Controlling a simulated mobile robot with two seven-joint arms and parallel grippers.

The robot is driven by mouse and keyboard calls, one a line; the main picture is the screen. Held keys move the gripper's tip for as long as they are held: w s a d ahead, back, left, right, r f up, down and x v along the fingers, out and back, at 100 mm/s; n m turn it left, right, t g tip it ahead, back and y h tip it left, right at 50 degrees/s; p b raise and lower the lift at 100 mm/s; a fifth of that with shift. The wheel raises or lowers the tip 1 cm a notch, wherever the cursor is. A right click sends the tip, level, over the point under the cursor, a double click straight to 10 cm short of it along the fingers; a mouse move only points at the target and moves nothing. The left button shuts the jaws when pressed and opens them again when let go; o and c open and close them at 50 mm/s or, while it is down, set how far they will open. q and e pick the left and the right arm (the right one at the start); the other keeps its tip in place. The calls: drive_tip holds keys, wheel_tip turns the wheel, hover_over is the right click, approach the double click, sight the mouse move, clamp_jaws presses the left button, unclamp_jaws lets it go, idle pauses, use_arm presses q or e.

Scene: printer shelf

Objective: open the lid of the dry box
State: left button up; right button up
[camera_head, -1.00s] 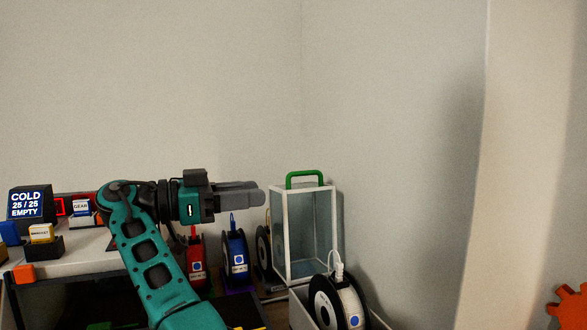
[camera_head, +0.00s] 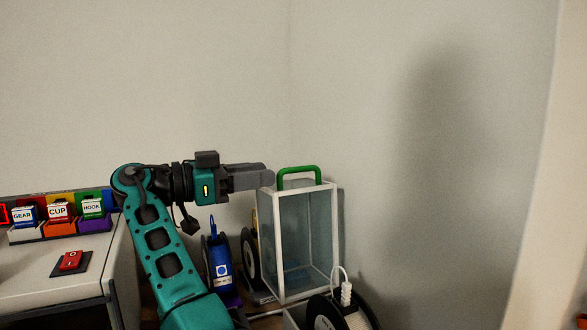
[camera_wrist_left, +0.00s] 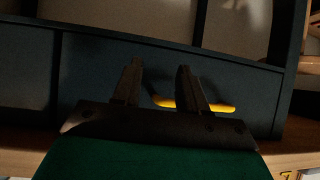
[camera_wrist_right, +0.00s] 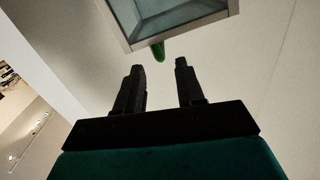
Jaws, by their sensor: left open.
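The dry box (camera_head: 306,240) is a tall clear case with a white frame. Its lid appears shut, with a green handle (camera_head: 298,169) standing on top. My right gripper (camera_head: 266,178) is level, just left of the handle in the head view, with a small gap. In the right wrist view my right gripper (camera_wrist_right: 160,66) is open and empty, with the green handle (camera_wrist_right: 158,51) beyond the gap between its fingertips. My left gripper (camera_wrist_left: 157,66) is open and shows only in the left wrist view, before a dark panel with a yellow handle (camera_wrist_left: 215,106).
At left, a white counter (camera_head: 40,285) carries a red switch (camera_head: 71,261) and several labelled bins. The wall is close behind the box.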

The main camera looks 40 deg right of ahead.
sight(294, 169)
drive_tip(key=x, duration=0.7)
drive_tip(key=shift+d+p, duration=0.3)
drive_tip(key=shift+d, duration=0.05)
drive_tip(key=shift+c, duration=0.3)
clamp_jaws()
